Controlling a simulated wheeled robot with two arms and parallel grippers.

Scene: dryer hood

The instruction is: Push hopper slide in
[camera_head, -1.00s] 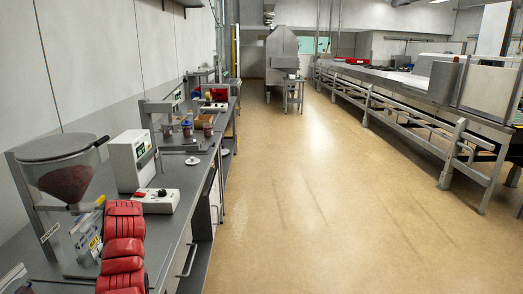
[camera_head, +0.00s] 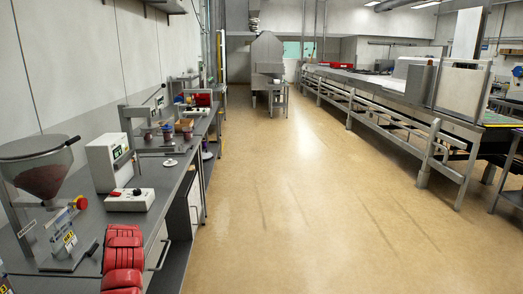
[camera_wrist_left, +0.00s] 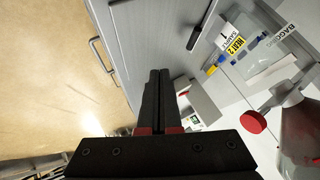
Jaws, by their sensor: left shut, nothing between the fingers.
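The hopper (camera_head: 42,175) stands at the left on the counter, a clear cone with dark red contents on a metal frame. In the left wrist view the red knob (camera_wrist_left: 253,121) and part of the clear cone (camera_wrist_left: 300,125) are at the right. How far the slide is in cannot be told. My left gripper (camera_wrist_left: 160,72) is shut and empty, apart from the knob, near the counter's front edge. My right gripper is not in view.
A white box with a display (camera_head: 107,162) and a control box with a red switch (camera_head: 130,199) stand right of the hopper. A labelled plate (camera_head: 62,240) is below it. Cabinet handles stick out under the counter (camera_head: 178,180). The floor to the right is clear.

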